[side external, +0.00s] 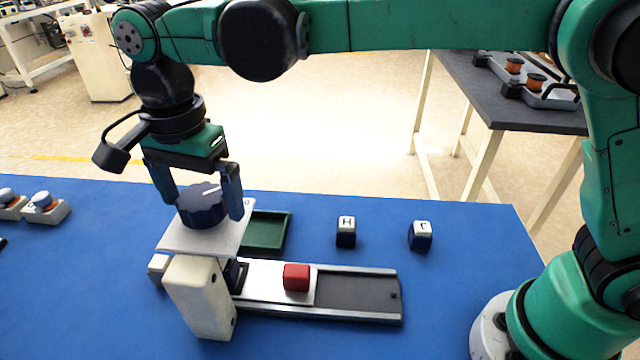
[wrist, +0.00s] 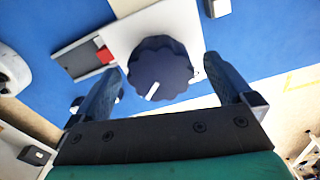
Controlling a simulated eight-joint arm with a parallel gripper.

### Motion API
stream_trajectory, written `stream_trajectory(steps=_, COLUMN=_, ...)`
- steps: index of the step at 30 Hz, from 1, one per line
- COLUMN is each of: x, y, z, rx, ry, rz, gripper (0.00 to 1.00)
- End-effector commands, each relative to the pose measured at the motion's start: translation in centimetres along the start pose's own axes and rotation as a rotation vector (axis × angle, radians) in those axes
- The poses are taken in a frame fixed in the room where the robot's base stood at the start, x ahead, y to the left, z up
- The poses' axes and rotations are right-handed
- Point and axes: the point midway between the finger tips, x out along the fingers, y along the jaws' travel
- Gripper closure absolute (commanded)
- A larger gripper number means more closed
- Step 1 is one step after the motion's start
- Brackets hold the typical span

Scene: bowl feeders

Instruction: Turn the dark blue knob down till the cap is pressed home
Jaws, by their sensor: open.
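The dark blue knob (side external: 203,205) with a white pointer line sits on top of a white plate (side external: 180,238) on a cream post. In the wrist view the knob (wrist: 160,68) lies ahead between the fingers. My gripper (side external: 206,204) is open, with one finger on each side of the knob; contact is not clear. A red block (side external: 296,277) sits on a metal slide beside the post.
A green tray (side external: 268,244) lies behind the post. The slide's dark rail (side external: 358,292) runs right toward my base. The blue table (side external: 470,220) is clear at the right.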

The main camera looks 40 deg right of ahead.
Motion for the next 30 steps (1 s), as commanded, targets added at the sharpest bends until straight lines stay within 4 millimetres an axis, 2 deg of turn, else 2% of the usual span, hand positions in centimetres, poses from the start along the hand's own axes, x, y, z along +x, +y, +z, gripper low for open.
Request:
stream_trajectory(steps=5, x=0.00, y=-0.01, z=0.00, rx=0.000, ry=0.000, rz=0.000, gripper=0.00)
stream_trajectory(steps=12, x=-0.02, y=-0.01, z=0.00, rx=0.000, ry=0.000, rz=0.000, gripper=0.68)
stream_trajectory(steps=13, x=-0.02, y=-0.01, z=0.00, rx=0.000, ry=0.000, rz=0.000, gripper=0.77)
stream_trajectory(steps=14, x=-0.02, y=-0.01, z=0.00, rx=0.000, ry=0.000, rz=0.000, gripper=0.81)
stream_trajectory(steps=25, x=-0.04, y=-0.01, z=0.00, rx=0.059, ry=0.000, rz=0.000, gripper=0.81)
stream_trajectory(steps=26, x=-0.04, y=-0.01, z=0.00, rx=0.059, ry=0.000, rz=0.000, gripper=0.25)
stream_trajectory(steps=28, x=-0.04, y=-0.01, z=0.00, rx=0.059, ry=0.000, rz=0.000, gripper=0.06)
stream_trajectory(steps=29, x=-0.04, y=-0.01, z=0.00, rx=0.058, ry=0.000, rz=0.000, gripper=0.00)
stream_trajectory(steps=30, x=-0.04, y=-0.01, z=0.00, rx=0.058, ry=0.000, rz=0.000, gripper=0.00)
